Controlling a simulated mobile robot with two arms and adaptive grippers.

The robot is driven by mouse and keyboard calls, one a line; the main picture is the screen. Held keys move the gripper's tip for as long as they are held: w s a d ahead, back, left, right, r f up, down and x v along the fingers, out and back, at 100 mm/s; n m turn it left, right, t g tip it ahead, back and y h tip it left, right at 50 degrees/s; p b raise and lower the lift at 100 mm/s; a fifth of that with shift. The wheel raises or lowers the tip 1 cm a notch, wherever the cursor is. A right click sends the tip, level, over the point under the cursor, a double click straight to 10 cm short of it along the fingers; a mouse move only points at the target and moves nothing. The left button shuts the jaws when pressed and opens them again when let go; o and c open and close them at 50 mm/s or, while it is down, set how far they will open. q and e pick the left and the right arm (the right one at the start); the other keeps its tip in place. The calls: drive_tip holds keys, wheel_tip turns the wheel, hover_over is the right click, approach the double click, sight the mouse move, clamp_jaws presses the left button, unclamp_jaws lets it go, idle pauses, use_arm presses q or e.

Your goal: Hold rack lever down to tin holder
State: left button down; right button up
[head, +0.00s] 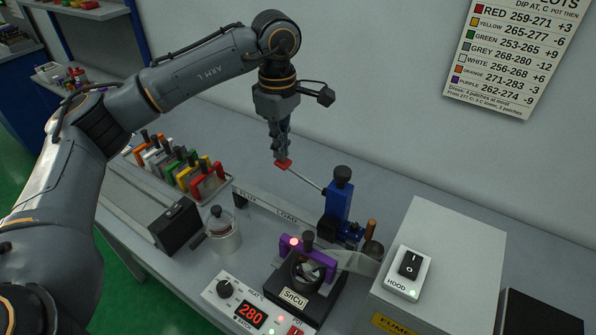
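My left gripper (281,152) comes down from above and looks shut on the red grip (283,164) at the end of the rack lever (306,179). The lever's thin rod slopes down to the right from the grip to the blue rack post (339,202) with its black knob. In front of the post, a purple holder (321,259) with a black knob sits at the dark SnCu pot (294,300). The holder partly hides the pot's opening, so I cannot see how deep it reaches. My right gripper is out of view.
Coloured holders (180,171) stand in a tray at left. A lidded glass jar (222,231) and black box (174,226) are nearer. The heater panel (251,311) reads 280. The fume hood box (450,250) with a switch (409,267) fills the right side.

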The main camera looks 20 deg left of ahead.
sight(281, 168)
use_arm(q)
drive_tip(key=shift+f+b, duration=2.2)
drive_tip(key=shift+f, duration=0.9)
drive_tip(key=shift+r, duration=0.1)
idle(1.1)
drive_tip(key=shift+r+p, duration=2.9)
drive_tip(key=shift+r, duration=1.45)
drive_tip(key=shift+r, duration=0.1)
